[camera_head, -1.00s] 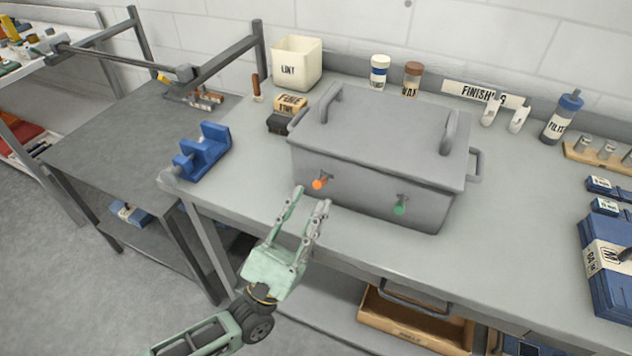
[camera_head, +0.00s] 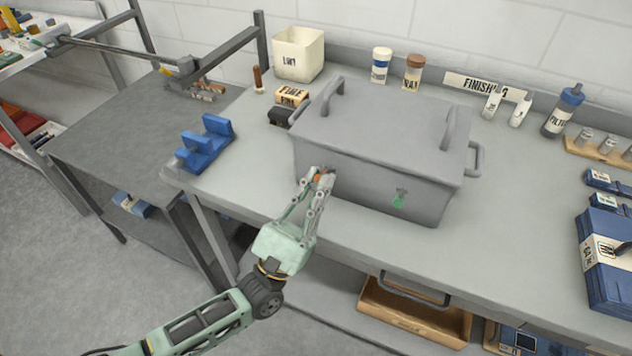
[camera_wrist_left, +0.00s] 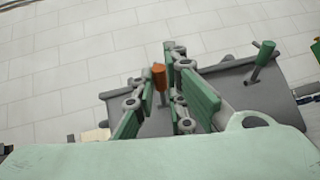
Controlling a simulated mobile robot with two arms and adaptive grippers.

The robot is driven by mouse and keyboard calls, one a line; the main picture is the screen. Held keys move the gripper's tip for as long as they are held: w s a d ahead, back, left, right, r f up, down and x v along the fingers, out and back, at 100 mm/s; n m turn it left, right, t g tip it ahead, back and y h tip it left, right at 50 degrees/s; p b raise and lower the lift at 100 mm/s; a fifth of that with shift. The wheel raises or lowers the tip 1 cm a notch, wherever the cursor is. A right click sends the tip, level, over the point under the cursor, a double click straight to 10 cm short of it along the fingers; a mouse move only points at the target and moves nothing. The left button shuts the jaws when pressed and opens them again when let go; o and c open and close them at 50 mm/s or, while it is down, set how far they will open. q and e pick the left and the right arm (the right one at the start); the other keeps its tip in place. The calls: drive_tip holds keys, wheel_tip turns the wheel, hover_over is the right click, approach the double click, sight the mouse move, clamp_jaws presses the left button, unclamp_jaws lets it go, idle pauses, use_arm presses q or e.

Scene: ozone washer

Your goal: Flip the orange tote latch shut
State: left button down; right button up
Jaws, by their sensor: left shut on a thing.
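The grey tote (camera_head: 385,150) sits on the workbench with its lid on. The orange latch (camera_head: 317,177) is on the left of its front face, and the green latch (camera_head: 399,199) is on the right. My left gripper (camera_head: 319,178) is at the orange latch with its fingers closed around it, partly hiding it. In the left wrist view the orange latch (camera_wrist_left: 159,77) stands between the green finger pads, and the green latch (camera_wrist_left: 265,52) is off to the right. My right gripper is in neither view.
The grey bench (camera_head: 500,240) is clear in front of the tote. A blue bracket (camera_head: 205,145) sits at the bench's left corner. A cream bin (camera_head: 298,54) and two jars stand behind. A wooden drawer (camera_head: 415,312) is below.

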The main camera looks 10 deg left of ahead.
sight(320, 172)
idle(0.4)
use_arm(q)
drive_tip(key=shift+r+p, duration=0.25)
drive_tip(key=shift+p, duration=0.35)
drive_tip(key=r+g+y+p, duration=0.1)
drive_tip(key=p, duration=0.3)
drive_tip(key=w+r+n+g+y+p, duration=0.1)
drive_tip(key=g+y+p, duration=0.1)
drive_tip(key=p, duration=0.2)
drive_tip(key=n+g+y+p, duration=0.1)
drive_tip(key=p, duration=0.3)
drive_tip(key=shift+w+d+r, duration=0.15)
drive_tip(key=shift+w+r, duration=0.1)
drive_tip(key=shift+r, duration=0.15)
drive_tip(key=shift+w+n+g+y+p, duration=0.15)
drive_tip(key=shift+n+g+y+p, duration=0.2)
drive_tip(key=shift+g+p, duration=0.45)
drive_tip(key=shift+f, duration=0.15)
